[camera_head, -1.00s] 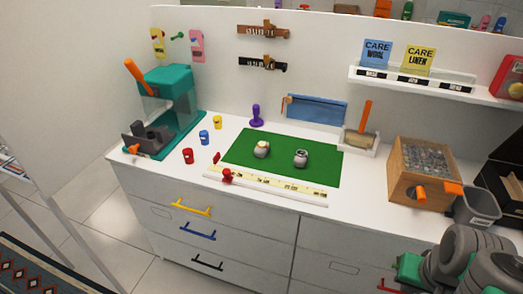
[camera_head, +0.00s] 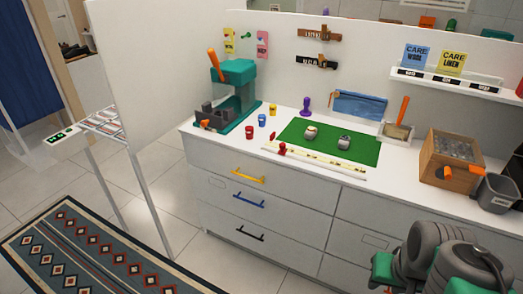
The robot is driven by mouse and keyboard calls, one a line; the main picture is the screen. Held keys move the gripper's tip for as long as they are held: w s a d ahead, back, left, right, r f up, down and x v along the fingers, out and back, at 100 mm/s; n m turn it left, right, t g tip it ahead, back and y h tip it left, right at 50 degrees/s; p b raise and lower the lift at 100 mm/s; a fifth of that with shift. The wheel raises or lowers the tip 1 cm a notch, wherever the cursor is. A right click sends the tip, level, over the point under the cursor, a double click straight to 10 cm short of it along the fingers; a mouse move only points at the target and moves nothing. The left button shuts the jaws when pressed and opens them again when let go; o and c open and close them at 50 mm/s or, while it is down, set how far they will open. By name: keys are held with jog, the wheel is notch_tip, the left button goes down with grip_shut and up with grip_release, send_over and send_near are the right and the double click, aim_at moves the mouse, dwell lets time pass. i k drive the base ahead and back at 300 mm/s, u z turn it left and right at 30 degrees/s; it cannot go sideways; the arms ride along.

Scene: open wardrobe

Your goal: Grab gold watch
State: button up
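Two small watch-like round objects lie on a green mat (camera_head: 358,157) on top of the white dresser. The left one (camera_head: 311,132) has a pale, slightly golden top, so it looks like the gold watch. The right one (camera_head: 344,141) looks silver with a darker face. Both are too small to make out in detail. Grey and green parts of my own arm show at the lower right, well away from the mat. My gripper's fingertips do not show.
A teal press (camera_head: 234,88) stands at the left end of the dresser, with small red, blue and yellow cups beside it. A wooden box (camera_head: 452,158) and grey bin (camera_head: 496,192) stand at the right. A patterned rug (camera_head: 95,250) and white rack (camera_head: 105,122) are at left.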

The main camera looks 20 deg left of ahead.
aim_at(312, 132)
jog(key=u, duration=0.05)
jog(key=k, duration=0.45)
jog(key=u, duration=1.65)
jog(key=i, duration=0.8)
jog(key=u, duration=0.45)
jog(key=i, duration=0.85)
jog(key=z, duration=0.9)
jog(key=i, duration=0.7)
jog(key=z, duration=1)
jog(key=i, duration=0.65)
